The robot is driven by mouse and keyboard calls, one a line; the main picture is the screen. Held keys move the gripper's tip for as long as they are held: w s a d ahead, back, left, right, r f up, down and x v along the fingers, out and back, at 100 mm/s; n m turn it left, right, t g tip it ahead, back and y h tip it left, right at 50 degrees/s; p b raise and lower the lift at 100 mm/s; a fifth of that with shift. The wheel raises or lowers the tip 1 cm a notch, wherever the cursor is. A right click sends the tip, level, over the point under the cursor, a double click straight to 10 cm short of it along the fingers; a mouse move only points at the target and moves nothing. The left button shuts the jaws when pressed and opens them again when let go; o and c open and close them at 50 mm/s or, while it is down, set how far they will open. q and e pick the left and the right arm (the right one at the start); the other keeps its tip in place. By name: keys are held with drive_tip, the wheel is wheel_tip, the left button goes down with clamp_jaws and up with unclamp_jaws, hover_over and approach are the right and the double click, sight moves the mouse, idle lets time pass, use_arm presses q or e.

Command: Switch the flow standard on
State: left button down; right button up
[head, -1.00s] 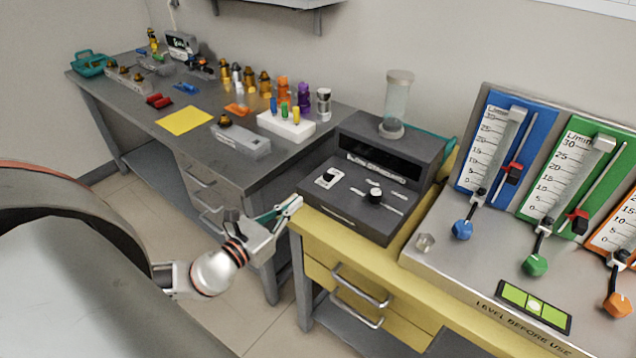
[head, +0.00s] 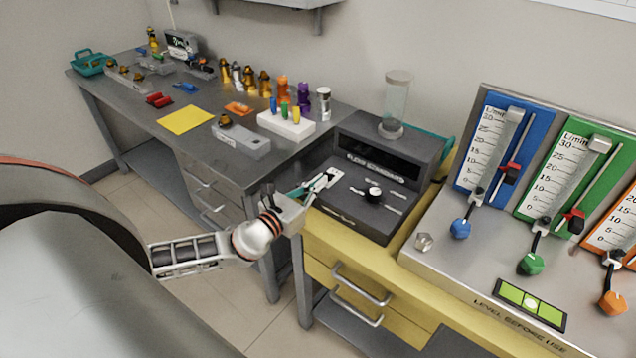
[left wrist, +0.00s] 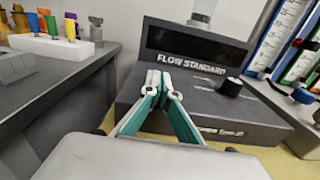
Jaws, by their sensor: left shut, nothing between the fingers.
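The flow standard (head: 418,152) is a dark grey box with a black display panel and a clear glass tube (head: 396,100) on top. In the left wrist view its label (left wrist: 191,63) reads FLOW STANDARD. A black knob (head: 373,193) with a white mark sits on its sloped top; it also shows in the left wrist view (left wrist: 231,87). My left gripper (head: 328,178) is shut and empty, its fingertips over the left part of the top, where a small switch is hidden behind them. I cannot tell whether they touch it. My right gripper is not in view.
The flow standard stands on a yellow cabinet (head: 345,255). A metal panel with blue, green and orange flow gauges (head: 497,150) stands to the right. A grey bench (head: 220,165) at left holds a white rack (head: 287,126) and several bottles. A wall shelf hangs above.

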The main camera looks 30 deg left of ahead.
use_arm(q)
drive_tip(key=shift+w+d, duration=0.1)
drive_tip(key=shift+w, duration=1.3)
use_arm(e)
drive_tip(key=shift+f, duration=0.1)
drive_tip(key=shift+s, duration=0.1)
